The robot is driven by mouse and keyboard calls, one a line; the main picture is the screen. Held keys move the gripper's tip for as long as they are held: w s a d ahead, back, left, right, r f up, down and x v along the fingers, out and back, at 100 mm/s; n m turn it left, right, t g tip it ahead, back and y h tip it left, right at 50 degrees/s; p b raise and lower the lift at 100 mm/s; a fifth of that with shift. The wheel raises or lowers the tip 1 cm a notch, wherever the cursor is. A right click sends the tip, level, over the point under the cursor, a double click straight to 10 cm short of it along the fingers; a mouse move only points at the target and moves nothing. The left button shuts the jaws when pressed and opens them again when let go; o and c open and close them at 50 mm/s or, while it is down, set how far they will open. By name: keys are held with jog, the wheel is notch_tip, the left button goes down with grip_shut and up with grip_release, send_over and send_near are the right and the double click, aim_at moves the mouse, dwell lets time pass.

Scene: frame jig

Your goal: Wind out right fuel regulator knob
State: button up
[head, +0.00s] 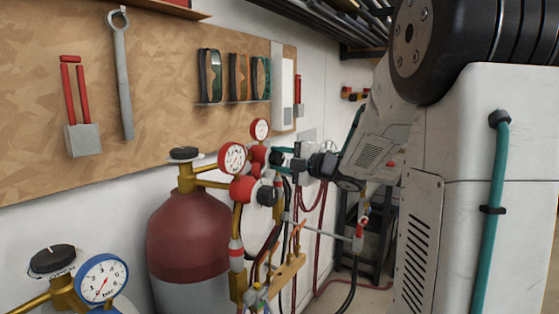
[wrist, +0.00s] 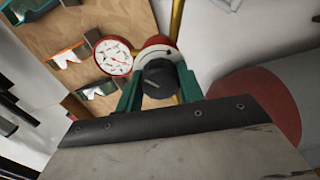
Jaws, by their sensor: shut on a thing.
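In the wrist view a black round knob (wrist: 160,82) sits on a red regulator body (wrist: 158,47) between my gripper's two teal fingers. A pale line marks the knob's face. My gripper (wrist: 158,86) is shut on this knob, one finger on each side. In the head view my gripper (head: 281,158) reaches in from the right to the rear red regulator (head: 258,155), below its small red-rimmed gauge (head: 260,130). The fingers and wrist mostly hide the gripped knob there. A second, nearer red regulator (head: 243,189) with its own black knob (head: 265,195) stands free of my gripper.
A dark red cylinder (head: 187,235) stands left of the regulators. A blue gauge (head: 101,279) is at the lower left. Hoses and a brass manifold (head: 283,276) hang close below my gripper. Tools hang on the wooden board (head: 160,80) behind.

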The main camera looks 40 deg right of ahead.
jog(key=n, duration=0.4)
jog(key=shift+n, duration=0.3)
jog(key=shift+f+n, duration=0.1)
jog(key=shift+n, duration=1.5)
jog(key=o, duration=1)
jog(key=shift+s, duration=0.1)
jog(key=v, duration=0.7)
jog(key=shift+s+d, duration=0.15)
jog(key=shift+s, duration=0.15)
